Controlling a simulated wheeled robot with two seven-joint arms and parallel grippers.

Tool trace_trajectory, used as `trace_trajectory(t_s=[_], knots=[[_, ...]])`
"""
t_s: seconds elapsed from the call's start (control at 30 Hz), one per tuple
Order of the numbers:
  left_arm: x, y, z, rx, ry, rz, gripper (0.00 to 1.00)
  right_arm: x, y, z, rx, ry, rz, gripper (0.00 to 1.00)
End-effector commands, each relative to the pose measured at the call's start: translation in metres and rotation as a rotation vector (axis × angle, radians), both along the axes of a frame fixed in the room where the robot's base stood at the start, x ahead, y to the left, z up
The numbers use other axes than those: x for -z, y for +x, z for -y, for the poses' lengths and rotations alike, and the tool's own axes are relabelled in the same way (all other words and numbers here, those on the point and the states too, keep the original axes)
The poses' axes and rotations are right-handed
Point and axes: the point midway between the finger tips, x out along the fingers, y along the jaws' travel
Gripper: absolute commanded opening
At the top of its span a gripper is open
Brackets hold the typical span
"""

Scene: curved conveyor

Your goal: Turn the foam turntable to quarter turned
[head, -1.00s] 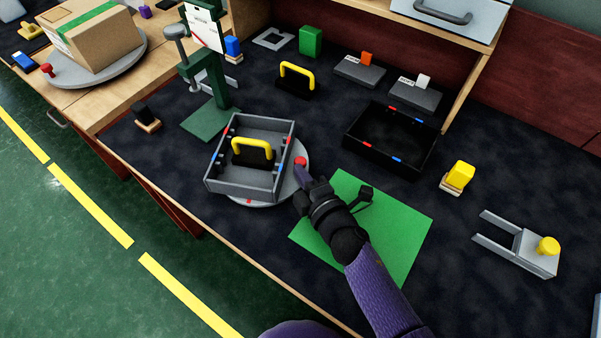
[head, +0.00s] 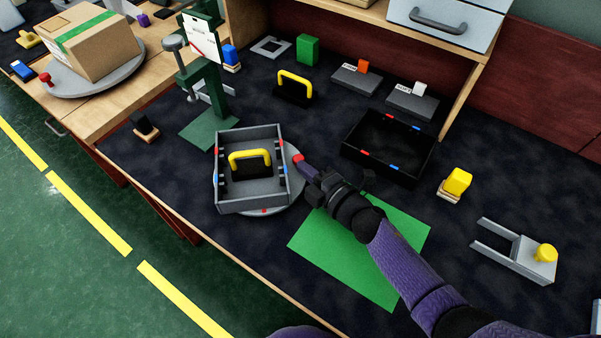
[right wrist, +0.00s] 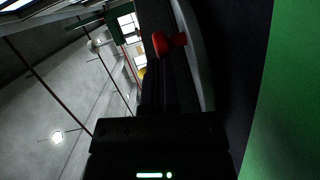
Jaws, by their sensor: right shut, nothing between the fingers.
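A round grey turntable (head: 268,211) stands near the front edge of the dark bench. It carries a grey open tray (head: 253,205) holding a black block with a yellow handle (head: 250,158). A red knob (head: 298,158) stands at its right rim; the knob (right wrist: 168,43) and the pale rim (right wrist: 195,50) also show in the right wrist view. My right gripper (head: 307,172) is shut and empty, its fingertips right by the knob on its near side; I cannot tell if they touch. My left gripper is out of view.
A green mat (head: 345,260) lies under my right forearm. A black bin (head: 388,175) is behind it, and a green clamp stand (head: 206,90) behind the tray. Another turntable (head: 95,88) carries a cardboard box (head: 85,45) at far left. The bench's front edge is close to the turntable.

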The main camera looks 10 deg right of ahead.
Motion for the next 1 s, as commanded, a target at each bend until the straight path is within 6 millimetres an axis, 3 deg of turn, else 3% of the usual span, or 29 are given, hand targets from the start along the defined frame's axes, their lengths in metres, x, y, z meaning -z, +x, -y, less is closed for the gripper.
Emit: trace_trajectory(t_s=[0.5,1.0], knots=[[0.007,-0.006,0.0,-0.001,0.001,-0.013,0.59,0.001,0.019,0.004,0.002,0.0,-0.001,0.0],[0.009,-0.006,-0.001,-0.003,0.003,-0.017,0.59,0.0,0.025,0.005,0.002,0.0,0.0,0.0]])
